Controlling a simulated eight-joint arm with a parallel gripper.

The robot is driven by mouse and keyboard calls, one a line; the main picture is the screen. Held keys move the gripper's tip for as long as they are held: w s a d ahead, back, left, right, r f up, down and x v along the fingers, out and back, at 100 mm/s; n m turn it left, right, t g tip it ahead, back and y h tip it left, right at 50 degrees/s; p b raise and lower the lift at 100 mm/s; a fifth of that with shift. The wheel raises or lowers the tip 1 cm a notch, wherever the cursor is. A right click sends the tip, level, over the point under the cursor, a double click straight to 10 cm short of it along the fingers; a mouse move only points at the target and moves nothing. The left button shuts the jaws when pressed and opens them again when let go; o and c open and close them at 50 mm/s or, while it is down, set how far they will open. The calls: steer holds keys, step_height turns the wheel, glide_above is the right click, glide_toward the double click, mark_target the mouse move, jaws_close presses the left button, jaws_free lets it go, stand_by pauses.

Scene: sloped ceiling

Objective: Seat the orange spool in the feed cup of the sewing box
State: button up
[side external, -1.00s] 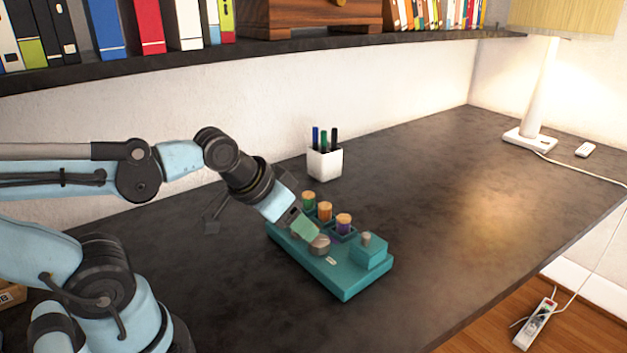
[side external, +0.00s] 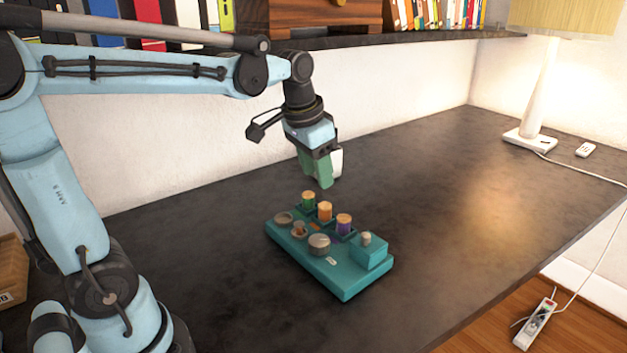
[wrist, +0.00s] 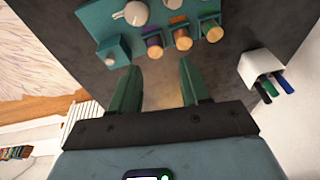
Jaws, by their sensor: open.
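The teal sewing box (side external: 345,287) lies on the dark desk. The orange spool (side external: 325,211) stands upright in the back row, between a green spool (side external: 308,200) and a purple spool (side external: 344,223). In the wrist view the orange spool (wrist: 182,38) is again in the middle of the three. In front are a round grey knob (side external: 319,242), a small cup-like fitting (side external: 299,230) and a shallow round dish (side external: 284,218); I cannot tell which is the feed cup. My gripper (side external: 326,183) is open and empty above and behind the spools; its fingers (wrist: 158,67) point toward the box.
A raised teal block with a peg (side external: 366,249) is at the box's right end. A white pen cup (wrist: 262,68) stands on the desk behind the box. The shelf (side external: 420,42) overhangs the back.

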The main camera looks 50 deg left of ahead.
steer(key=w+a+g, duration=0.2)
steer(key=w+a, duration=0.2)
steer(key=w, duration=0.1)
steer(key=g, duration=0.1)
glide_above(325, 205)
steer(key=f, duration=0.8)
steer(key=shift+s+a+f, duration=0.2)
steer(key=shift+w+d+f, duration=0.1)
steer(key=shift+f, duration=1.2)
steer(key=shift+w+d+f, duration=0.1)
steer(key=shift+f, duration=1.2)
steer(key=c, duration=0.8)
steer(key=shift+r, duration=0.15)
